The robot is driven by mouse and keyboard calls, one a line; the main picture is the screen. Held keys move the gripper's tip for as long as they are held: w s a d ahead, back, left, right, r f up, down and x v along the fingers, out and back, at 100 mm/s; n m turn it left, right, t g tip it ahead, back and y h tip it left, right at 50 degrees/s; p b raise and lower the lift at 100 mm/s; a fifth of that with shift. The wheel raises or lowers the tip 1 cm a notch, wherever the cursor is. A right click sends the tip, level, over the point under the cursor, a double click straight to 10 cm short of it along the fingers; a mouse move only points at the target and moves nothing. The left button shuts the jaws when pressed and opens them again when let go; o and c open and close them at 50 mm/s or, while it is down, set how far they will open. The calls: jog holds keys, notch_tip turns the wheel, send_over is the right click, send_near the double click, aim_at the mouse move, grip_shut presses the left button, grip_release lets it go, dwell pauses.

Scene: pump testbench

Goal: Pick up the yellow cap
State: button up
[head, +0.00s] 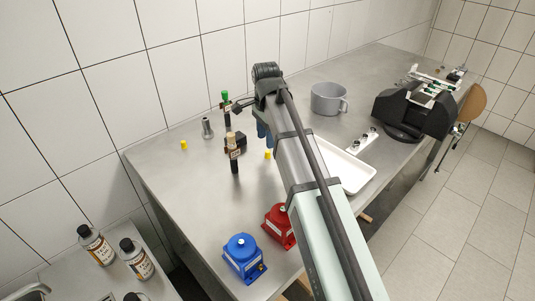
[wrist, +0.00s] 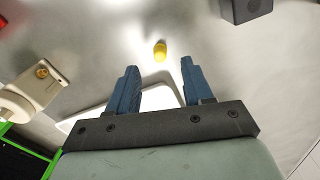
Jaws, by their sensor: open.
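A small yellow cap (wrist: 160,51) stands on the grey table in the wrist view, just beyond the gap between my fingertips and roughly centred on it. My gripper (wrist: 159,68) is open, with its two blue fingers apart and nothing between them. In the head view, one yellow cap (head: 268,155) is on the table close to my gripper (head: 262,132), beside my arm. A second yellow piece (head: 184,145) stands further left near the wall. The fingers are partly hidden by my arm in the head view.
A dark block (head: 236,143) and a dark bottle (head: 234,158) stand left of the nearer cap. A white tray (head: 350,172), grey pot (head: 328,98), red pump (head: 279,228) and blue pump (head: 243,258) are around. The table's left part is mostly clear.

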aim_at(269, 151)
jog(key=shift+w+d+f, duration=0.1)
jog(key=shift+d+f, duration=0.1)
jog(key=shift+f, duration=1.25)
jog(key=shift+w+d+f, duration=0.1)
jog(key=shift+d+f, duration=0.1)
jog(key=shift+f, duration=1.2)
grip_shut()
